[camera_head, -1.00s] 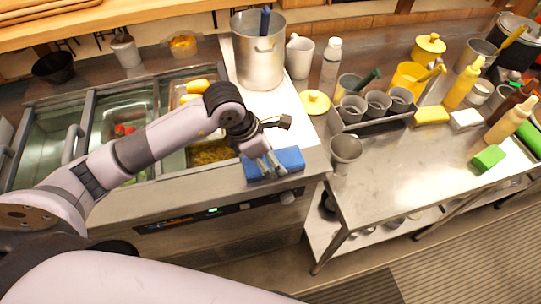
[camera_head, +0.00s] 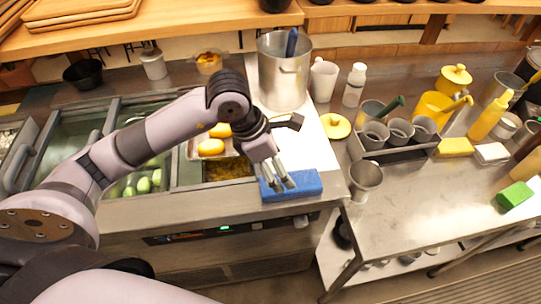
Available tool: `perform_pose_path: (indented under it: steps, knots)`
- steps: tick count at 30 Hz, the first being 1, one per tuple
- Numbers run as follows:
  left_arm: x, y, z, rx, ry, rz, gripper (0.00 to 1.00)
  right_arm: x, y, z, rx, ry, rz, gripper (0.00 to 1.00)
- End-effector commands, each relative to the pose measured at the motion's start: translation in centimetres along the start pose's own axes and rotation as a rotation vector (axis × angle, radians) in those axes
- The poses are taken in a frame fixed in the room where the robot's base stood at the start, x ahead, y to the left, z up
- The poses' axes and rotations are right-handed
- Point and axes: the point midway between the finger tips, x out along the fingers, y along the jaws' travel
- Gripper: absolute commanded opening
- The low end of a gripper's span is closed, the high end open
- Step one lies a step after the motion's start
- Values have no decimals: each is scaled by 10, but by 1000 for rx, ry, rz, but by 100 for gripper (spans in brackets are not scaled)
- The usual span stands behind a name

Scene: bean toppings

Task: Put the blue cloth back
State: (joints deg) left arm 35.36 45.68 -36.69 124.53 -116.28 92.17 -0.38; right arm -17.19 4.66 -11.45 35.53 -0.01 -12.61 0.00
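The blue cloth (camera_head: 306,185) is a folded, block-like piece lying on the front right edge of the steel prep counter. My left gripper (camera_head: 282,187) reaches over from the left and points down at the left part of the cloth. Its fingers look a little apart, with blue showing around them; I cannot tell whether they touch the cloth. The fingers and wrist hide a small part of it. My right gripper is not in view.
A large steel pot (camera_head: 284,80) stands behind the cloth, near a yellow lid (camera_head: 336,126). Food bins lie under my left arm. The right table holds a cup rack (camera_head: 390,150), a steel cup (camera_head: 365,178), a yellow sponge (camera_head: 455,147) and a green sponge (camera_head: 515,195).

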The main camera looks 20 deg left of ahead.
Motion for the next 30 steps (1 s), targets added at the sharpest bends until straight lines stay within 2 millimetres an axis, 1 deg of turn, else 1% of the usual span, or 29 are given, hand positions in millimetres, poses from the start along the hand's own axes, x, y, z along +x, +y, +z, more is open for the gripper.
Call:
perform_pose_path:
  steps: [1, 6, 10, 15, 30]
  knots:
    - [-10, 1, -1, 3, -2, 7, 78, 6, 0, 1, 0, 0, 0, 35]
    - [-40, 1, 0, 1, -1, 4, 78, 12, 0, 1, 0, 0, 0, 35]
    - [-52, 0, 0, 0, 0, 2, 78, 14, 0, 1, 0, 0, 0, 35]
    - [-57, 0, 0, -1, 1, -1, 78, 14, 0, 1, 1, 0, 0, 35]
    - [-57, 0, 0, 0, 1, -1, 78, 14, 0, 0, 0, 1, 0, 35]
